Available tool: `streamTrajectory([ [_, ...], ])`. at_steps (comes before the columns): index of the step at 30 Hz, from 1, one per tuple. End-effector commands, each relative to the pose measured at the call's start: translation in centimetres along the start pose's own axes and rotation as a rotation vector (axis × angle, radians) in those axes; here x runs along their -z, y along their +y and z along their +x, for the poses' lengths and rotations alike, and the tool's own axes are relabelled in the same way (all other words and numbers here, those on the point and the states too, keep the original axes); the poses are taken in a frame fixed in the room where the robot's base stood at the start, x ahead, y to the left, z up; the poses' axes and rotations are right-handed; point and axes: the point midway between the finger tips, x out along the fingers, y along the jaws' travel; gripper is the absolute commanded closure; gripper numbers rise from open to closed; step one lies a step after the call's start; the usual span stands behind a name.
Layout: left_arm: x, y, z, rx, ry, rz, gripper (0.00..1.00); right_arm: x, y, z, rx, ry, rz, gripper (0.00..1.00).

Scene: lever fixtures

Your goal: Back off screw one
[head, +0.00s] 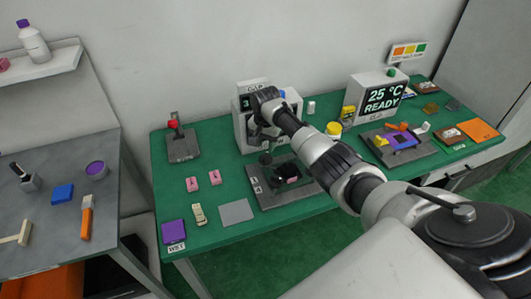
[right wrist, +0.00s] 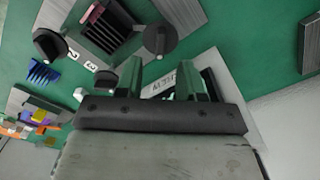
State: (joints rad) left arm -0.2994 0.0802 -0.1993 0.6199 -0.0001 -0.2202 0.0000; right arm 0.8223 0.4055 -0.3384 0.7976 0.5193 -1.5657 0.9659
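The grey fixture plate (head: 303,191) lies on the green table in the head view, bearing a dark slotted block (head: 281,171) and round dark knobs. In the right wrist view, one knob (right wrist: 50,44) is at the left, one (right wrist: 160,38) at the upper middle, and one (right wrist: 107,80) is partly hidden by the gripper. Labels "2" and "3" show; a "1" cannot be made out. My right gripper (right wrist: 157,68) is open, its two green-looking fingers apart, with no knob between them. In the head view it hangs behind the fixture, before the display box marked GAP (head: 242,134). My left gripper is out of view.
A red-topped lever fixture (head: 182,147) stands left. A "25 °C READY" box (head: 366,106) stands right, near a tray (head: 420,151) of coloured parts. Pink blocks (head: 215,178) and a grey square (head: 237,212) lie left of the plate. My right arm crosses the table's right half.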

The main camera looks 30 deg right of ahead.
Motion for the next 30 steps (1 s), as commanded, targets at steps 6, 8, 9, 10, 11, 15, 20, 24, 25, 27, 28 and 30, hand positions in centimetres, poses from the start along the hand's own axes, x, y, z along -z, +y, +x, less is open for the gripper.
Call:
streamTrajectory([
  [6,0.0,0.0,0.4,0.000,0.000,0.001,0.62,-0.1,0.0,3.8,-0.001,-0.001,-0.001,0.62],
  [8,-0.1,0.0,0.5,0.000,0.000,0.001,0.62,0.0,-0.1,4.4,0.000,-0.001,-0.001,0.62],
  [9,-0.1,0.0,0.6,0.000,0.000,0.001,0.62,0.0,0.0,4.7,0.000,-0.001,-0.001,0.62],
  [10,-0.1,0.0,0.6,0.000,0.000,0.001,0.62,0.0,-0.1,4.8,0.000,-0.001,-0.001,0.62],
  [11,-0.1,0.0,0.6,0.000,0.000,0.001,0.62,0.0,-0.1,5.0,0.000,0.000,-0.001,0.62],
  [15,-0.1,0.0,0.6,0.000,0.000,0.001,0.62,0.0,-0.1,5.2,0.001,0.001,-0.001,0.62],
  [20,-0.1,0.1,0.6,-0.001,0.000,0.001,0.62,0.0,-0.1,5.2,0.001,0.001,-0.002,0.62],
  [24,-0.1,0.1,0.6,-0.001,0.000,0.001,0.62,0.0,-0.1,5.2,0.001,0.001,-0.002,0.79],
  [25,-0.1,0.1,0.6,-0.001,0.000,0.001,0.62,0.0,-0.1,5.2,0.001,0.001,-0.002,0.83],
  [27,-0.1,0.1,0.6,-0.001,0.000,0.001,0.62,0.0,0.0,5.2,0.001,0.001,-0.002,0.94],
  [28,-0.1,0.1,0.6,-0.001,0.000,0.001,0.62,0.0,0.0,5.2,0.001,0.001,-0.002,0.98],
  [30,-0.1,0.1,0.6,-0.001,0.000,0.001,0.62,0.0,0.0,5.2,0.001,0.001,-0.002,1.00],
])
